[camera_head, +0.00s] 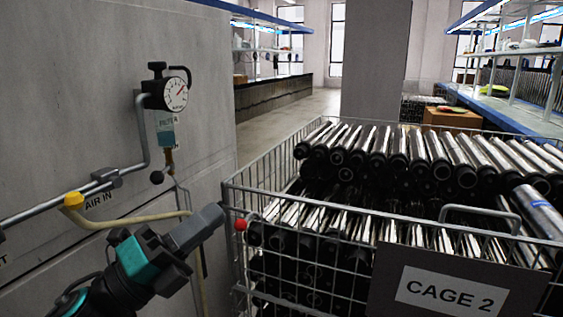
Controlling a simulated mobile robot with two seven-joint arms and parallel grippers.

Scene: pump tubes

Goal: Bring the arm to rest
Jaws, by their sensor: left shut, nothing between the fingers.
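My left gripper (209,222) is at the lower middle-left, at the end of my black and teal left arm. Its fingers are shut with nothing between them. It points up and right, close to the near left corner of the wire cage (232,187). I cannot tell whether it touches the cage. A cream hose (130,219) with a yellow cap passes behind the gripper. My right gripper is not in view.
The cage holds several rows of metal tubes (375,150) with black ends and bears a CAGE 2 sign (450,290). A wall panel (60,90) on the left carries a pressure gauge (176,93), a filter (166,130) and an air pipe. Open floor (290,115) lies beyond.

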